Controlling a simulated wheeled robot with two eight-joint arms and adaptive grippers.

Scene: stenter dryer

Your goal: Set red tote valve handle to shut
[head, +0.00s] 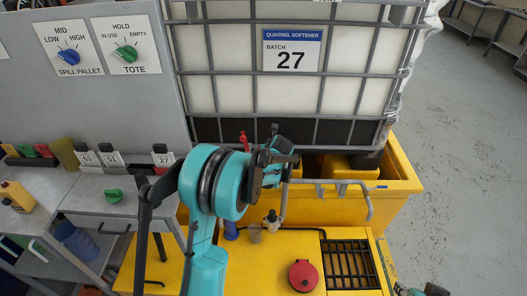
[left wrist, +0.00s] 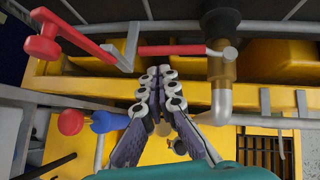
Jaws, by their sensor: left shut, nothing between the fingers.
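The red tote valve handle (left wrist: 172,50) shows in the left wrist view as a red bar running left from the valve stem (left wrist: 228,53). A red end also shows in the head view (head: 243,139), and the arm hides most of the rest. The valve stands on a grey pipe (left wrist: 222,103). My left gripper (left wrist: 160,75) is shut and empty, its tips just below the bar in the picture; I cannot tell if they touch it. My right gripper (head: 432,290) is cut off at the bottom edge.
The white caged tote (head: 235,95) stands in a yellow spill pallet (head: 400,185). A grey pipe (head: 335,183) runs across its front. A red knob (left wrist: 70,122) with a blue part lies left of my fingers. The panel (head: 100,45) has a blue and a green dial.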

